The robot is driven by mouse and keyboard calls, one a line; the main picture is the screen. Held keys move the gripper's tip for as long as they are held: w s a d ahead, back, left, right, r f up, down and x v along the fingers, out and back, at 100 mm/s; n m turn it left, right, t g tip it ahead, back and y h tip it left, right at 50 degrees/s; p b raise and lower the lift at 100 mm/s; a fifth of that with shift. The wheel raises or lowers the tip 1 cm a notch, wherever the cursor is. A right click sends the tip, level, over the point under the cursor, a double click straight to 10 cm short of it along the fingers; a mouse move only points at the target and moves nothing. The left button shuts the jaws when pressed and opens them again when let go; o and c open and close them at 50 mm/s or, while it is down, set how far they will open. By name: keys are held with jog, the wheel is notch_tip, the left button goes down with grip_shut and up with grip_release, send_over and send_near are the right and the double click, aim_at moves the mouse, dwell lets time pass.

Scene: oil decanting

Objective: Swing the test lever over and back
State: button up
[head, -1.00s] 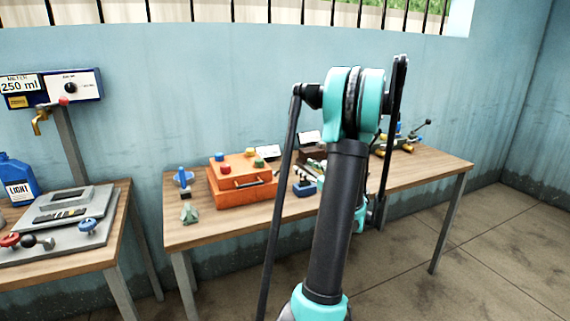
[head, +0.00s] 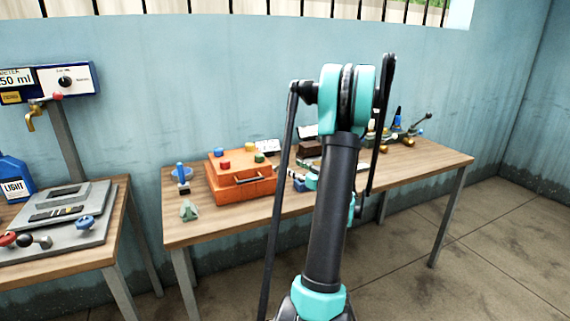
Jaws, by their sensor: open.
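A long lever with a dark knob (head: 427,117) rises to the right from a fixture with yellow parts (head: 404,140) at the right end of the long workbench. On the left bench, a grey plate (head: 95,203) carries a short lever with a dark knob (head: 25,240), beside a red knob (head: 7,238) and a blue knob (head: 84,222). No label shows which is the test lever. My raised arm stands in front of the long bench, left of the long lever. I cannot make out my gripper; it seems hidden behind my arm.
The long workbench (head: 222,226) holds an orange case (head: 247,189) with coloured knobs and a small green piece (head: 188,210). A meter box (head: 80,78) with a brass tap (head: 31,118) stands above a blue jug (head: 14,177). The floor (head: 490,240) at right is clear.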

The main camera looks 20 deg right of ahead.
aim_at(288, 164)
jog(key=x, duration=0.6)
grip_shut()
dwell(0.3)
